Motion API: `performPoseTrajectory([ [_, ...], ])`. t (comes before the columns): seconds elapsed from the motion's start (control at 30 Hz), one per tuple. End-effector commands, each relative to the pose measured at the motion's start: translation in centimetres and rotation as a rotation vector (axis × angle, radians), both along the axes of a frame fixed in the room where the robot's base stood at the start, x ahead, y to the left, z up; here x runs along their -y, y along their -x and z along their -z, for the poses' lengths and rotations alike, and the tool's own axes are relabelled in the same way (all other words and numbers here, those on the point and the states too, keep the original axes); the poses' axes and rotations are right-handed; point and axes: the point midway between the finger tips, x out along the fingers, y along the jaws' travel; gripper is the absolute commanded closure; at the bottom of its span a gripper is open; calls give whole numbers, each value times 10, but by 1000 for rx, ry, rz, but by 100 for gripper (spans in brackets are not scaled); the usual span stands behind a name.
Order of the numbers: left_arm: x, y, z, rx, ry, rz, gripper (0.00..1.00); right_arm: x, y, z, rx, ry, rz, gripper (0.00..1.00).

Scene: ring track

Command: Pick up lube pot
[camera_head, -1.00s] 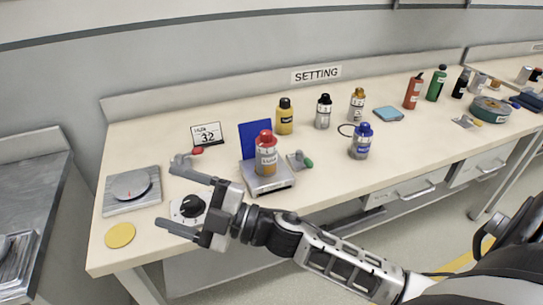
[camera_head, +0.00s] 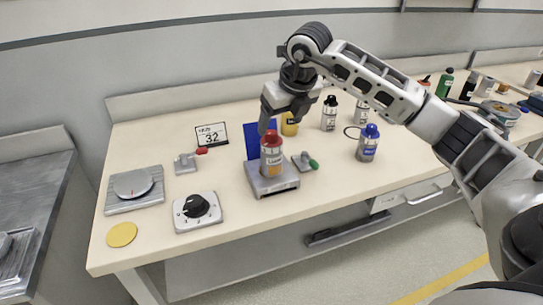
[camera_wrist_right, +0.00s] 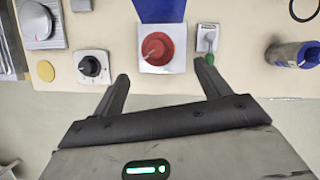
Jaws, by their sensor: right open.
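In the right wrist view, the red cap (camera_wrist_right: 156,48) shows from above, ahead of and between the fingertips. My right gripper (camera_head: 267,122) points downward just above the pot, open and empty (camera_wrist_right: 163,70). The arm and gripper partly hide the bottles behind. My left gripper is not in view.
A blue-capped bottle (camera_head: 368,143) stands right of the stand. A green-handled clamp (camera_head: 305,162) sits close beside the stand. A dial box (camera_head: 198,211), a round-topped scale (camera_head: 134,189) and a yellow disc (camera_head: 122,234) lie left. The bench front between stand and edge is clear.

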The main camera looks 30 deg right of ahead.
Motion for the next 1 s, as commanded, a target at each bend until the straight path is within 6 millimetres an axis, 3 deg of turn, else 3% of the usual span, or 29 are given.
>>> performPoseTrajectory([
  [0.23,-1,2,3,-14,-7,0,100,-1,-18,43,-2,-2,-2,24],
  [0.47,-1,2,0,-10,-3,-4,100,-1,-24,58,-1,-3,-3,24],
  [0.63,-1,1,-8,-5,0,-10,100,-2,-31,81,-3,-4,-4,24],
  [0.8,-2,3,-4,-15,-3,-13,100,-2,-38,100,-1,-3,-2,24],
  [1.0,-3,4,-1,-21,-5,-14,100,-1,-40,104,2,-3,-4,24],
])
